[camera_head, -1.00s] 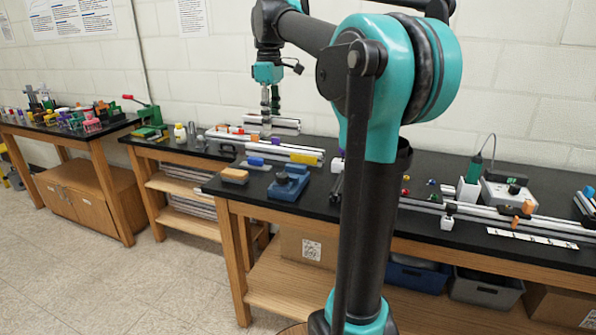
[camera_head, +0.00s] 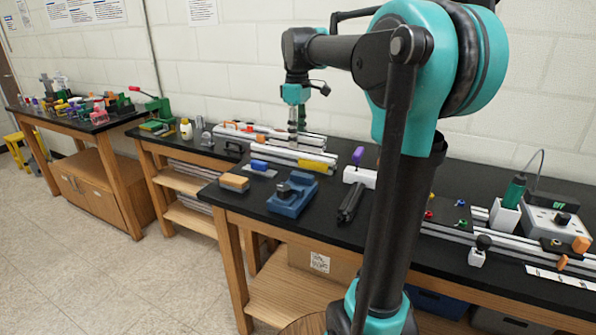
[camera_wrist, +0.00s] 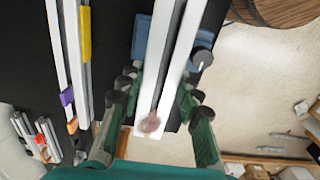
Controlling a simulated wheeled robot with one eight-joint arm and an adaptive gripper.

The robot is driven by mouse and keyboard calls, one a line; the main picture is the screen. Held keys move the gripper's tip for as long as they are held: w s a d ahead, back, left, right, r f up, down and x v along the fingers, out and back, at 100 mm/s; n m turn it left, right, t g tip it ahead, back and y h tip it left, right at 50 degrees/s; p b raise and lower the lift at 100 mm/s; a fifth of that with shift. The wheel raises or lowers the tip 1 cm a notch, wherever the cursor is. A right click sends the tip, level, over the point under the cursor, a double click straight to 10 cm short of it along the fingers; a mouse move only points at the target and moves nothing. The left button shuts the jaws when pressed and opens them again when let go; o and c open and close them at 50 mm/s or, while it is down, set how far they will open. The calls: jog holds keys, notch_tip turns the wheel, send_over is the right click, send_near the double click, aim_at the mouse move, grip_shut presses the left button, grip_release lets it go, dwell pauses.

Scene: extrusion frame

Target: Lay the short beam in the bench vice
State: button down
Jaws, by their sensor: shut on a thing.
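The short beam (camera_wrist: 161,75) is a white bar with a dark slot, running lengthwise through the wrist view, with a round pinkish-brown spot near its lower end. My gripper (camera_wrist: 158,98) has its dark green fingers on both sides of the beam and is shut on it. The blue bench vice (camera_wrist: 141,38) shows behind the beam in the wrist view, partly covered by it. In the head view the vice (camera_head: 291,196) sits on the black bench top, and my gripper (camera_head: 297,125) hangs above and behind it in the picture. There, the held beam is hard to tell from the rails behind.
An orange-topped block (camera_head: 234,183) lies left of the vice, and a dark tool (camera_head: 350,203) lies right of it. A rail with a yellow strip (camera_head: 317,165) is behind. A purple-handled white block (camera_head: 359,173) stands farther right. The bench's front edge is close to the vice.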

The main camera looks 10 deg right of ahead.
notch_tip(320, 180, down, 12)
jog(key=shift+r, duration=0.15)
dwell(0.3)
jog(key=shift+f, duration=0.45)
jog(key=shift+f, duration=0.1)
jog(key=c, duration=1.1)
grip_release()
jog(key=shift+o, duration=0.2)
notch_tip(320, 180, up, 13)
jog(key=shift+r, duration=0.1)
